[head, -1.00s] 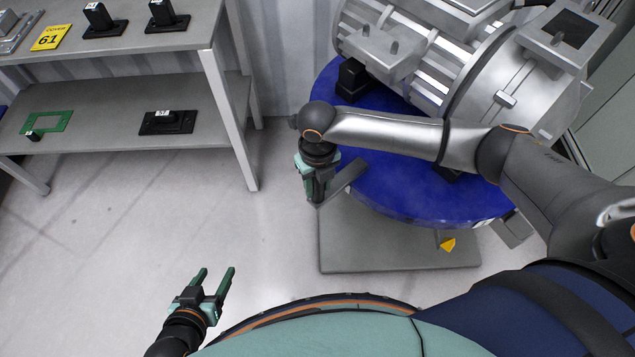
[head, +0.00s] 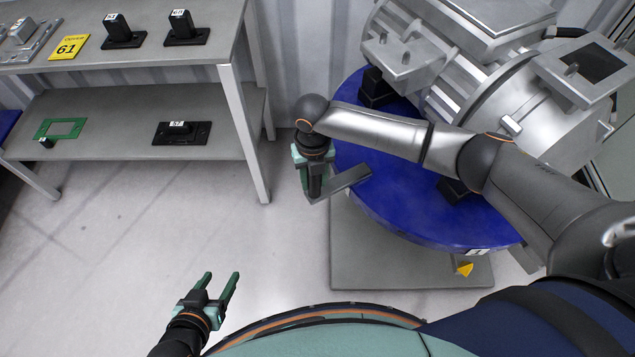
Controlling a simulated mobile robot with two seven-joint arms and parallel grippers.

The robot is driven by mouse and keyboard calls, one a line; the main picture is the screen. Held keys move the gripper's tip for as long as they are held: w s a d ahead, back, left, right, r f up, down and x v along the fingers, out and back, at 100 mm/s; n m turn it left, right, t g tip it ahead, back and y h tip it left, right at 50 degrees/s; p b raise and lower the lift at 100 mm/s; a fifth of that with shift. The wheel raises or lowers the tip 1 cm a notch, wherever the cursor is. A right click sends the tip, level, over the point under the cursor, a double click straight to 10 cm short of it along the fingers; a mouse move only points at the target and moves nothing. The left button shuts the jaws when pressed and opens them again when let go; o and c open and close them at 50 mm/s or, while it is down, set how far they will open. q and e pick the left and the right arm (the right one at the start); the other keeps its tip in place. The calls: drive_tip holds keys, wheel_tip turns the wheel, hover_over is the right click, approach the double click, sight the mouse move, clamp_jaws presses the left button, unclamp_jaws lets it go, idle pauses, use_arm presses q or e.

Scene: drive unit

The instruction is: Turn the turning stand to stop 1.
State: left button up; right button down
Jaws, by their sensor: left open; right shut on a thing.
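The turning stand is a round blue disc (head: 400,205) on a grey base plate (head: 380,262), with a large silver motor-like unit (head: 490,85) on top. A yellow pointer (head: 465,269) sits on the base under the front rim. A white label (head: 477,251) on the rim is just above it; I cannot read it surely. My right gripper (head: 317,192) is shut on a grey bar handle (head: 350,181) that sticks out from the disc's left edge. My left gripper (head: 222,284) is open and empty above the floor at the lower left.
A grey two-level shelf (head: 110,65) stands at the left, with a yellow sign marked 61 (head: 70,47) and several black parts. Its lower level holds a green frame (head: 60,129) and a black part (head: 182,132). The floor between shelf and stand is clear.

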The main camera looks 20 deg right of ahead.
drive_tip(key=shift+w+r, duration=0.2)
drive_tip(key=shift+w, duration=0.2)
drive_tip(key=c, duration=0.9)
unclamp_jaws()
drive_tip(key=shift+a, duration=0.1)
drive_tip(key=shift+o, duration=1.4)
drive_tip(key=shift+f, duration=0.1)
drive_tip(key=shift+o, duration=0.6)
drive_tip(key=shift+s, duration=0.1)
wheel_tip(320, 180, up, 11)
drive_tip(key=shift+r+p, duration=0.2)
drive_tip(key=shift+p, duration=1)
drive_tip(key=shift+r, duration=0.55)
